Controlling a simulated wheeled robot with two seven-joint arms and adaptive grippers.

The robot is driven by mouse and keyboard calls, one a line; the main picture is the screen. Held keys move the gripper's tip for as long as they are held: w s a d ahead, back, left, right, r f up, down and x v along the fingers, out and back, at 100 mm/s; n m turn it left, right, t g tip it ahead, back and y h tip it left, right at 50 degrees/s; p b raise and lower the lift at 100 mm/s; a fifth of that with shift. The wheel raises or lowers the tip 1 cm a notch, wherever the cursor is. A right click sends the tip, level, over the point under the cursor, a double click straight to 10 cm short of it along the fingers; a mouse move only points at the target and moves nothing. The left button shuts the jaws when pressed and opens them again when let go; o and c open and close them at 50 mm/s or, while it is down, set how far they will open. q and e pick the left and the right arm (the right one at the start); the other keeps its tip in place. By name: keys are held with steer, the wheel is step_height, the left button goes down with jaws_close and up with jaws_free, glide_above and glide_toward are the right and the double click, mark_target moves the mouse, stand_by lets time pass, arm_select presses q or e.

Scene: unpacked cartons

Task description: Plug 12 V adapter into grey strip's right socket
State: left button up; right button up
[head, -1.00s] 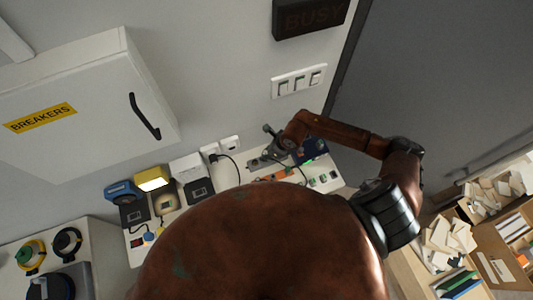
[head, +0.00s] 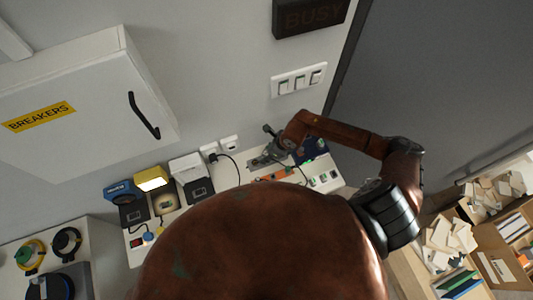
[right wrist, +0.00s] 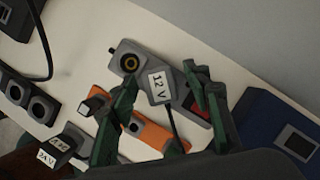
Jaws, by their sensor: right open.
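The grey strip (right wrist: 178,68) lies diagonally on the white bench in the right wrist view. Its left socket (right wrist: 130,62) is bare, and a red switch (right wrist: 201,106) is near its right end. The 12 V adapter (right wrist: 158,88), a grey block with a white label and a dark cable, sits over the strip's right socket. How deep it is seated is hidden. My right gripper (right wrist: 160,76) is open, its green fingers on either side of the adapter. It also shows in the head view (head: 274,142) above the strip. My left gripper is not in view.
An orange strip (right wrist: 149,132) lies close below the grey one. A dark strip (right wrist: 27,98) and another labelled adapter (right wrist: 57,150) are at the left. A blue box (right wrist: 272,128) stands at the right. A wall outlet with a black plug (head: 211,152) is behind the bench.

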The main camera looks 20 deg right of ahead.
steer(key=v, duration=1.2)
stand_by(1.0)
